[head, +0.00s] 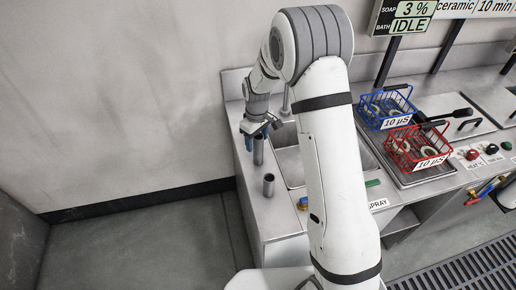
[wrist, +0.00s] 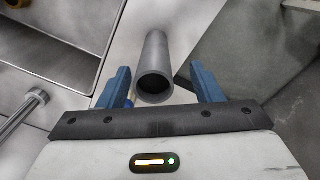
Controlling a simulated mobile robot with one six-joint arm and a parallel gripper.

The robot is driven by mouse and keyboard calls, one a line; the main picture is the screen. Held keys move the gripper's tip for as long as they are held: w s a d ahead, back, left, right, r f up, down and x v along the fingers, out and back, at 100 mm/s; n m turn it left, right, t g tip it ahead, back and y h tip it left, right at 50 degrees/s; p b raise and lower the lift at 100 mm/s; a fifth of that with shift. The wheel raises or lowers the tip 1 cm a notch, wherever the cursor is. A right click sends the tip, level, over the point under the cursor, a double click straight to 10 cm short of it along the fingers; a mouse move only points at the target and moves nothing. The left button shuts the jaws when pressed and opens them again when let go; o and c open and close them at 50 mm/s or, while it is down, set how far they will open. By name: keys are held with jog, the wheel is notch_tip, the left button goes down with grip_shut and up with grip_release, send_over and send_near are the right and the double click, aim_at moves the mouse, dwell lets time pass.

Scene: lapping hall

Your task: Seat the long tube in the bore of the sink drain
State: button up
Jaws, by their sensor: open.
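The sink basin (head: 292,166) is partly hidden by my arm. Its drain bore is not visible.
A blue basket (head: 385,106) and a red basket (head: 417,147) stand right of my arm. The wall is close behind; open floor (head: 150,245) lies left of the counter.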

aim_at(258, 147)
jog(key=shift+w+d+f+p, duration=0.1)
jog(key=shift+f+p, duration=0.3)
jog(key=shift+f, duration=0.75)
jog(key=shift+w+d+f+p, duration=0.1)
jog(key=shift+f+p, duration=0.25)
jog(key=shift+f, duration=0.8)
jog(key=shift+c, duration=0.5)
jog(key=c, duration=1)
